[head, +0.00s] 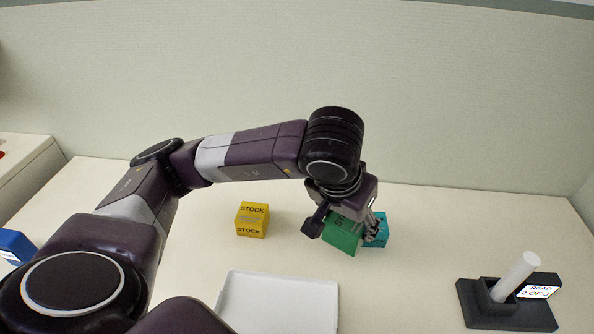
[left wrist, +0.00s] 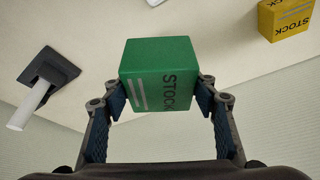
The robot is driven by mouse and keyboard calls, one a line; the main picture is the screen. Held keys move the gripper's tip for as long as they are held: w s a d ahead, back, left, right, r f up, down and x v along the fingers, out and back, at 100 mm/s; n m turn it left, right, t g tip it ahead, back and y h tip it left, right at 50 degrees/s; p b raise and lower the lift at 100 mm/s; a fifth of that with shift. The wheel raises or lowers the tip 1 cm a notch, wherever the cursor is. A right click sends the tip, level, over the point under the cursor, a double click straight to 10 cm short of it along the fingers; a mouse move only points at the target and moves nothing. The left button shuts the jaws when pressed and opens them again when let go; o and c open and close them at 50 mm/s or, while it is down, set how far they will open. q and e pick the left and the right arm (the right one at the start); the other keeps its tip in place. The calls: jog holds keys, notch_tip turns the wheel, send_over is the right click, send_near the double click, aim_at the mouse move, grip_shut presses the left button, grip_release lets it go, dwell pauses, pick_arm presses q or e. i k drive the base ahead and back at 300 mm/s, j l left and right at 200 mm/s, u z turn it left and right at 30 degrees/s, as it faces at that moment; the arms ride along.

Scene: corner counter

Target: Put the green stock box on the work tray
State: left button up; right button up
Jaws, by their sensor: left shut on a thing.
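The green stock box (head: 342,234) is at the right of centre in the head view, with my left gripper (head: 346,222) over it from above. In the left wrist view the green box (left wrist: 157,75) sits between the two fingers of my left gripper (left wrist: 159,92), which is shut on it. I cannot tell whether the box touches the counter. The white work tray (head: 279,299) lies at the front centre, apart from the box, and its bare surface shows. My right gripper is not in view.
A teal box (head: 377,229) stands close beside the green box, partly hidden by my gripper. A yellow stock box (head: 251,220) is to the left. A dark holder (head: 500,305) with a white cylinder and a sign stands at the right. A blue box (head: 15,246) is at the far left.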

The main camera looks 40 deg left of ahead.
aim_at(250, 312)
jog(key=l+u, duration=0.1)
jog(key=u, duration=0.25)
jog(key=k+l+u, duration=0.1)
jog(key=u, duration=0.25)
jog(key=k+u, duration=0.1)
jog(key=u, duration=0.25)
